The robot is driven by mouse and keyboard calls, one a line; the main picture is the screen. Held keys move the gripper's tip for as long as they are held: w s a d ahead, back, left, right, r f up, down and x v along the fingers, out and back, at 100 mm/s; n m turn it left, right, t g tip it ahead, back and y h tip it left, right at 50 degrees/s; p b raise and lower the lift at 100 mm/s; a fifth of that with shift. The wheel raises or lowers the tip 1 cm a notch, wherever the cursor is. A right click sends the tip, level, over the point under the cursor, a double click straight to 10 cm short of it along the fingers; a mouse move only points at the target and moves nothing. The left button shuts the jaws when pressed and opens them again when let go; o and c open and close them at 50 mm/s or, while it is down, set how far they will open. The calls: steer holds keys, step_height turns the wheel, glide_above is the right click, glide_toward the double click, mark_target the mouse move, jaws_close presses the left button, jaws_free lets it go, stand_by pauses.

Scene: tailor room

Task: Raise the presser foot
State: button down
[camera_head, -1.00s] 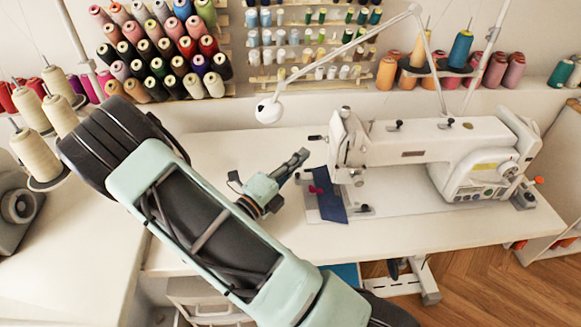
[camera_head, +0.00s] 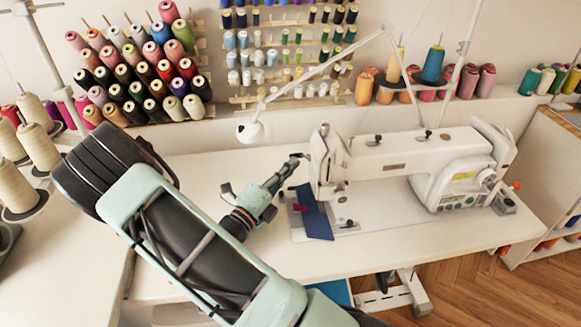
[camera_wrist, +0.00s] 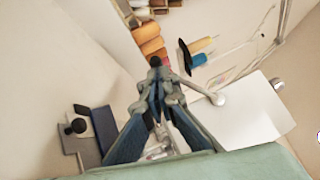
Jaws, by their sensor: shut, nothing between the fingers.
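The white sewing machine (camera_head: 400,155) stands on the table, with its head at the left end. A navy fabric strip (camera_head: 318,218) lies under the head; a blue strip also shows in the wrist view (camera_wrist: 104,128). The presser foot is too small to make out in the shadow under the head. My gripper (camera_head: 298,158) is shut and empty. Its tips are just left of the machine head, where a small dark lever stuck out earlier; I cannot tell whether they touch it. In the wrist view my gripper's fingertips (camera_wrist: 156,64) come together.
A white lamp (camera_head: 250,131) on a jointed arm hangs behind my gripper. Thread racks (camera_head: 140,70) line the wall, and large cones (camera_head: 38,147) stand at the left. The white tabletop (camera_head: 430,235) is clear in front of the machine.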

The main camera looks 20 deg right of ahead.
steer(key=shift+w+r+m, duration=0.15)
steer(key=shift+m, duration=0.15)
steer(key=shift+d+r+h, duration=0.1)
steer(key=shift+h, duration=0.3)
steer(key=shift+w+r+m+h+p, duration=1.1)
steer(key=shift+w+r+m+p, duration=0.4)
steer(key=shift+r+p, duration=0.95)
steer(key=s+a+f, duration=0.1)
steer(key=s+a, duration=0.5)
steer(key=a, duration=0.7)
steer(key=shift+s+f, duration=0.15)
steer(key=shift+f, duration=0.15)
steer(key=shift+d, duration=0.1)
